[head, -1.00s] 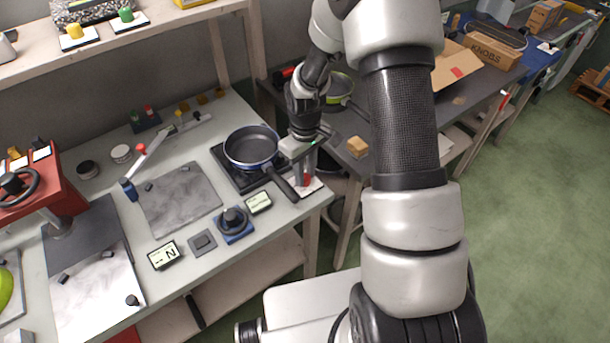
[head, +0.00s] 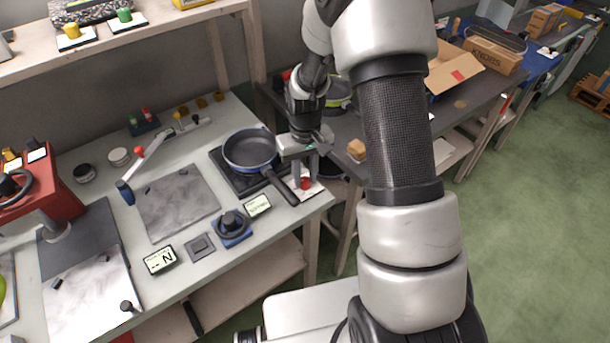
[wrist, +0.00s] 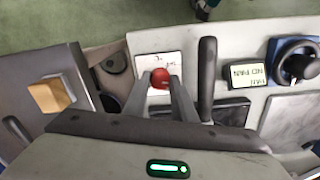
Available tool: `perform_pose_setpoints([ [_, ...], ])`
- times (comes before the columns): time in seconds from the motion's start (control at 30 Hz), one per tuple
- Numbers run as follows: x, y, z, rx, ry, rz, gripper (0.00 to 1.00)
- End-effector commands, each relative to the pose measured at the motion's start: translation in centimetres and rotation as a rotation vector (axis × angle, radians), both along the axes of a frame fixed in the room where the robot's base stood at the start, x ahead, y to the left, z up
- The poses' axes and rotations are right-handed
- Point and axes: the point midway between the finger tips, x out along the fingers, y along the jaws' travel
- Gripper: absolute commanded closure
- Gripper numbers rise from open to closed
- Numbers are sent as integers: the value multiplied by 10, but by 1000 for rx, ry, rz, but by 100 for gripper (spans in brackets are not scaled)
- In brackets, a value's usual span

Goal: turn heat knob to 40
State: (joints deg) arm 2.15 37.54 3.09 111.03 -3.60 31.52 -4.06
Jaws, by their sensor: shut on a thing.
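A red knob (head: 306,183) sits on a white marked plate (head: 316,189) at the bench's right front corner, next to the pan's handle. In the wrist view the red knob (wrist: 160,78) is between my fingers, and the white plate (wrist: 148,61) shows dark markings too small to read. My gripper (head: 305,182) points down and is shut on the red knob; it also shows in the wrist view (wrist: 161,84). The knob's pointer and setting cannot be made out.
A blue-rimmed pan (head: 249,150) sits on a black burner (head: 226,174), its handle (head: 280,186) close to my gripper. A display (wrist: 247,75) reading "NO PAN" and a black dial on a blue base (head: 232,226) stand to the left. A yellow block (head: 356,149) lies on the right table.

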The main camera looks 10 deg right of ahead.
Motion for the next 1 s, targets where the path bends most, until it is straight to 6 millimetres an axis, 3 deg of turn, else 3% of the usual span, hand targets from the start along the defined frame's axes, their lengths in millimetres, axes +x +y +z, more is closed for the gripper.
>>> perform_pose_setpoints([
  [0.2, 0, 0, 0, 0, 0, 1, 98],
  [0.23, 0, 0, 0, 0, 0, 1, 71],
  [0.33, 0, 0, 0, 0, 0, 1, 57],
  [0.73, 1, 0, 10, 0, -3, 1, 57],
  [0.87, 1, 0, 32, 0, -5, 1, 57],
  [1.0, 1, 0, 66, 0, -6, 0, 57],
])
